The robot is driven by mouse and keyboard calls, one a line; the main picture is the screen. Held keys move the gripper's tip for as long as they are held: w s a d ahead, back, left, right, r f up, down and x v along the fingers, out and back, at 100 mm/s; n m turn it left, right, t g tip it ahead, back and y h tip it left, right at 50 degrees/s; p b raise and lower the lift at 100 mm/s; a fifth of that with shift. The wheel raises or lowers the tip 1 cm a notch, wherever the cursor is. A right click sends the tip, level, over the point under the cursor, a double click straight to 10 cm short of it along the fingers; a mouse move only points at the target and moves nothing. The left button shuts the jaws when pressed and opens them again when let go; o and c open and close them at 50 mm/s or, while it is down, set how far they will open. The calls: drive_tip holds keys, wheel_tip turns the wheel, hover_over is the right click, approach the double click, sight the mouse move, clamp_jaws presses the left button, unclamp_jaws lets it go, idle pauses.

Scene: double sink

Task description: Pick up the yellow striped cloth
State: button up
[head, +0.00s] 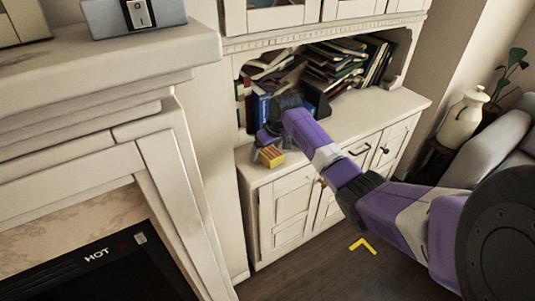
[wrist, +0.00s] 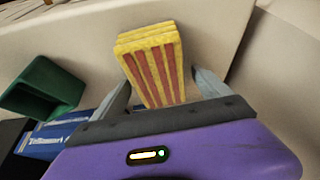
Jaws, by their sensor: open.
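The yellow cloth with red stripes (head: 271,155) is a folded block on the left end of the white cabinet top (head: 372,118). In the wrist view, the cloth (wrist: 150,62) is upright in the picture between the two grey fingers. My gripper (wrist: 163,90) is open, with one finger on each side of the cloth. I cannot tell whether the fingers touch it. In the head view, my gripper (head: 265,140) is right at the cloth and partly hidden by my purple arm. The lower part of the cloth is hidden by the gripper body in the wrist view.
Books (head: 335,65) fill the alcove behind. A blue book (wrist: 50,138) and a green object (wrist: 42,87) are left of the gripper in the wrist view. A fireplace mantel (head: 110,70) stands at left. A vase (head: 463,118) is at right. The cabinet top's right part is clear.

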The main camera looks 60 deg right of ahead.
drive_tip(key=shift+f, duration=0.1)
drive_tip(key=c, duration=1.4)
drive_tip(key=shift+c, duration=0.2)
wheel_tip(320, 180, up, 20)
drive_tip(key=shift+b, duration=0.4)
